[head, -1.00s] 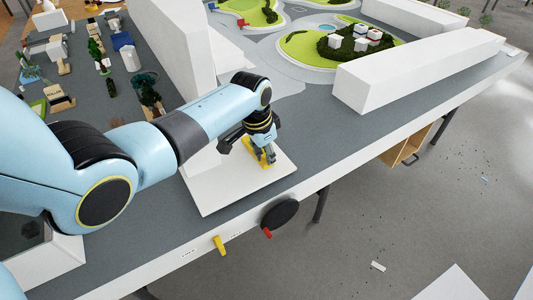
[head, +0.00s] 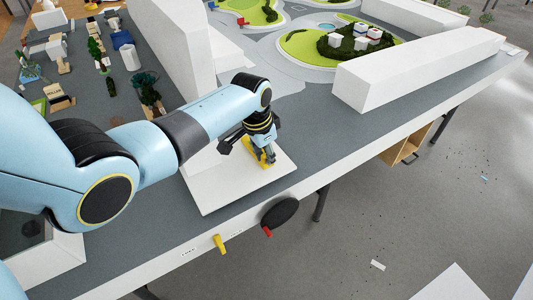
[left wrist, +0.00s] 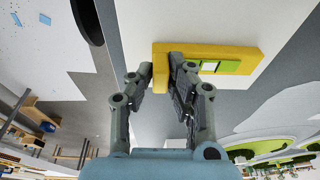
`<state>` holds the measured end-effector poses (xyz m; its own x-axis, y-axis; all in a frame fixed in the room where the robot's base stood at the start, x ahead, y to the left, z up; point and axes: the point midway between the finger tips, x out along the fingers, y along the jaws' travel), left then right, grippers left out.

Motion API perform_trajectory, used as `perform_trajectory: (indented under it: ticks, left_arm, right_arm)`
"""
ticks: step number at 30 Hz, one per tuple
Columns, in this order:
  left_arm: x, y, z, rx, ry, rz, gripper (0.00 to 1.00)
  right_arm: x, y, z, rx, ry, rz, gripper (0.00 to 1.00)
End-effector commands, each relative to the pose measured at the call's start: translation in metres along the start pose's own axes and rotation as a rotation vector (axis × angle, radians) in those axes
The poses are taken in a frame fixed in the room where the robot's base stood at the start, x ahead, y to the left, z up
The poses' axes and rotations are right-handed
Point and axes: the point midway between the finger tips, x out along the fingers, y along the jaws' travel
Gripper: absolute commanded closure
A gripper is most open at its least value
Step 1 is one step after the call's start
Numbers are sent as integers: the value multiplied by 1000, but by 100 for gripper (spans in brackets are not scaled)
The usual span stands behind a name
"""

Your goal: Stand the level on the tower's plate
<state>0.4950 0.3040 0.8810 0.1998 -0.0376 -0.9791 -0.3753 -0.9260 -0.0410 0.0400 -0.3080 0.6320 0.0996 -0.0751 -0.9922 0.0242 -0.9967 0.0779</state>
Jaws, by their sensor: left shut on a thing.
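The level is a yellow bar with green windows (left wrist: 228,62) in the left wrist view. In the head view a yellow part of the level (head: 268,160) shows below my left gripper (head: 262,156). My left gripper also shows in the left wrist view (left wrist: 161,75), its fingers shut on the level near one end. The tower's plate is a white square slab (head: 225,190) on the grey table, and the level is over or on it. I cannot tell whether the level touches the plate. My right gripper is not in view.
A tall white block (head: 180,45) stands behind the plate. A long white block (head: 415,70) lies to the right. Green model islands (head: 300,45) are at the back. Small trees and models crowd the left. A black disc (head: 280,213) and a yellow hook (head: 219,244) are on the table's front edge.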

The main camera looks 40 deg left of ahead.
Motion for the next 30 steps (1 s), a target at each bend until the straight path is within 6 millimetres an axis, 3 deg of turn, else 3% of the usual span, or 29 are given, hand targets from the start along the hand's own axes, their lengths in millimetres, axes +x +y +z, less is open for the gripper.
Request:
perform_trajectory:
  ticks: [10,11,17,30]
  left_arm:
    - [4,0,1,0,-1,1,100]
    - [4,0,1,0,-1,1,82]
    - [3,0,1,0,-1,1,57]
    - [-4,0,1,0,-1,1,57]
  right_arm:
    - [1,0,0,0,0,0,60]
    - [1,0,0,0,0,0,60]
    - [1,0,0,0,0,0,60]
    - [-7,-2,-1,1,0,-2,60]
